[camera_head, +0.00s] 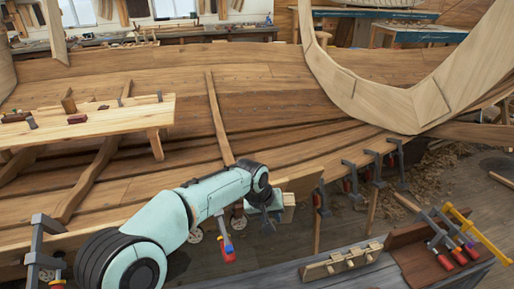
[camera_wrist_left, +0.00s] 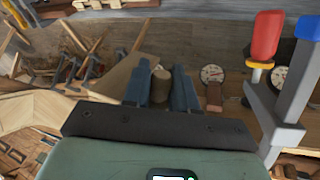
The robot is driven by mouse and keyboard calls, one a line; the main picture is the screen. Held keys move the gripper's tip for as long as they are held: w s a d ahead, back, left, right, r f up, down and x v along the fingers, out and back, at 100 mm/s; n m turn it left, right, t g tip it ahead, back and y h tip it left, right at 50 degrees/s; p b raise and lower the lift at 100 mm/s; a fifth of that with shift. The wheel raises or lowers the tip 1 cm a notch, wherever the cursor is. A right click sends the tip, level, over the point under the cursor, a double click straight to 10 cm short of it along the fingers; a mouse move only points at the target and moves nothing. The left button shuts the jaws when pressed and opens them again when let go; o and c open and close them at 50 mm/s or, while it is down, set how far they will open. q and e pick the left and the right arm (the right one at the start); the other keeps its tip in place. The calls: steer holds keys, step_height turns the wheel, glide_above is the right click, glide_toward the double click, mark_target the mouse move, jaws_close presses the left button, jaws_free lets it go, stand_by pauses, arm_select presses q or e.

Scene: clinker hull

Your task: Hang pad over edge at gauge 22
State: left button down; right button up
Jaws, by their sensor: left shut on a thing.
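My left gripper (camera_head: 266,214) is beside the lower plank edge of the hull (camera_head: 130,205), near the middle of the head view. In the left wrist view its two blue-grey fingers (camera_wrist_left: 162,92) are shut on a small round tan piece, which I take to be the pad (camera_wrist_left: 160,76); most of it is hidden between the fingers. Round white dial gauges sit along the edge, one (camera_head: 195,235) left of the gripper and another (camera_head: 237,222) closer to it. Two dials (camera_wrist_left: 212,74) also show in the left wrist view, right of the fingers. Their numbers are too small to read. My right gripper is out of view.
A clamp with a red handle (camera_head: 228,252) hangs left of the gripper. Several dark clamps (camera_head: 350,178) grip the edge to the right. A grey bench (camera_head: 340,272) in front holds a wooden rack (camera_head: 342,262) and a brown tray (camera_head: 408,262) with clamps.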

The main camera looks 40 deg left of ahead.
arm_select(q)
steer(key=w+a+r+n+y+p, duration=0.1)
steer(key=a+r+n+y+p, duration=0.3)
steer(key=r, duration=1)
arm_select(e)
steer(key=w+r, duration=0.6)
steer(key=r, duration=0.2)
arm_select(q)
steer(key=w+a+f+b, duration=0.1)
steer(key=a+f+b, duration=0.1)
steer(key=f, duration=0.6)
steer(key=w+a+f+h+b, duration=0.1)
steer(key=a+f+b, duration=0.2)
steer(key=f, duration=0.6)
steer(key=shift+w+f+t+h, duration=0.3)
steer(key=shift+t, duration=0.1)
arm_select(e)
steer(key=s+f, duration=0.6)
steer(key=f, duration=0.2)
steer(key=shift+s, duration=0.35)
arm_select(q)
steer(key=shift+a+f, duration=0.15)
steer(key=shift+f, duration=0.1)
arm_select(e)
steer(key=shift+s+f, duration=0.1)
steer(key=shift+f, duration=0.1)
arm_select(q)
steer(key=c, duration=0.8)
jaws_free()
steer(key=shift+f, duration=0.1)
